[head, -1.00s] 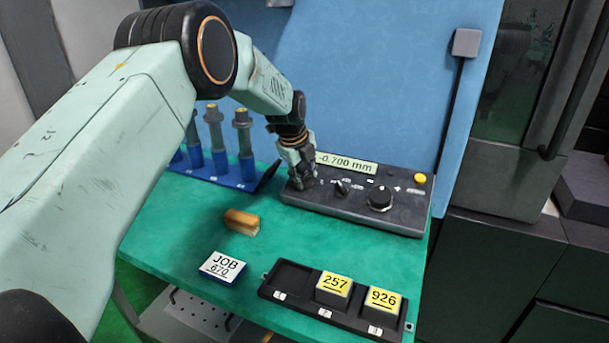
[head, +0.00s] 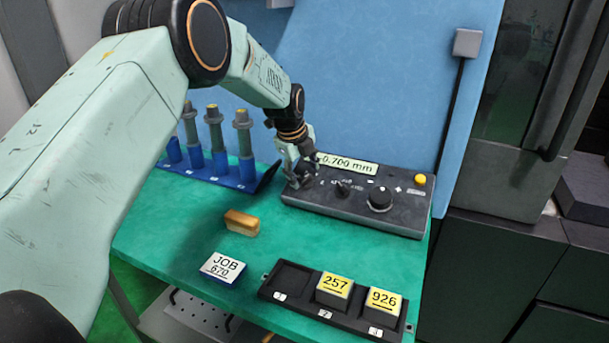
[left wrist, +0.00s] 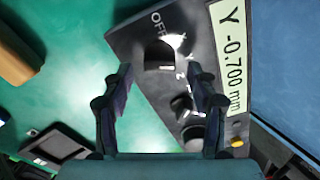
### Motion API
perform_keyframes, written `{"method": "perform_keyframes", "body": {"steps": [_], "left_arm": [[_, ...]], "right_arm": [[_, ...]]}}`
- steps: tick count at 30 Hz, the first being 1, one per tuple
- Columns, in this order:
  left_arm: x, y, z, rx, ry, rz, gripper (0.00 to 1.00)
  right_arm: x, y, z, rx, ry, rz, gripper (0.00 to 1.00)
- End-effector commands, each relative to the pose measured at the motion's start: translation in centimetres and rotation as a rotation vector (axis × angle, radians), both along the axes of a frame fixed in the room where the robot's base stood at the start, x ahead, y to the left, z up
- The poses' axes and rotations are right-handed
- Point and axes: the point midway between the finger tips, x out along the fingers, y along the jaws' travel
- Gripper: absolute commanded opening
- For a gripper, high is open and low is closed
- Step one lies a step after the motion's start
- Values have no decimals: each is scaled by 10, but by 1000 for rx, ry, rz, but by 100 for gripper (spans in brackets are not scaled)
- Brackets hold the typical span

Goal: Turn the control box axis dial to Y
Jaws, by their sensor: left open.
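The dark control box (head: 400,212) lies at the back right of the green bench. Its display (head: 348,165) shows -0.700 mm, and in the left wrist view the display (left wrist: 231,62) reads Y -0.700 mm. The axis dial (left wrist: 159,54) is a black knob with OFF and axis letters printed around it. I cannot tell exactly where its pointer stands. My left gripper (head: 301,180) is at the box's left end and partly hides the dial. In the left wrist view its open fingers (left wrist: 160,82) stand on either side, apart from the dial, with nothing between them. My right gripper is out of view.
A smaller switch (head: 342,188), a large round knob (head: 380,198) and a yellow button (head: 420,180) are on the same box. A blue rack (head: 238,178) of tool holders stands left.

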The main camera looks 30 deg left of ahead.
Motion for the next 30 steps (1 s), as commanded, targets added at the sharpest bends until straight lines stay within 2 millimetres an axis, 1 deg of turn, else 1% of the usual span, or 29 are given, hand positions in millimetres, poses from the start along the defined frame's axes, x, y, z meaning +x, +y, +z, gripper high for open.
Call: {"method": "perform_keyframes", "body": {"steps": [1,3,9,12,15,21,30], "left_arm": [[-3,0,10,0,-3,0,58],[-8,0,25,-1,-4,-1,58],[-23,1,62,-1,-3,-1,58],[-29,1,77,-1,-3,0,58],[-33,1,87,0,-2,0,58],[-37,1,96,0,0,-1,58],[-37,1,96,1,0,-1,58]], "right_arm": [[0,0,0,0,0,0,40],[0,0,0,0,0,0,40],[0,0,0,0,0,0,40],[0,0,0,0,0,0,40],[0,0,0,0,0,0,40],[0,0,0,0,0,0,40],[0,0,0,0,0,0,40]]}}
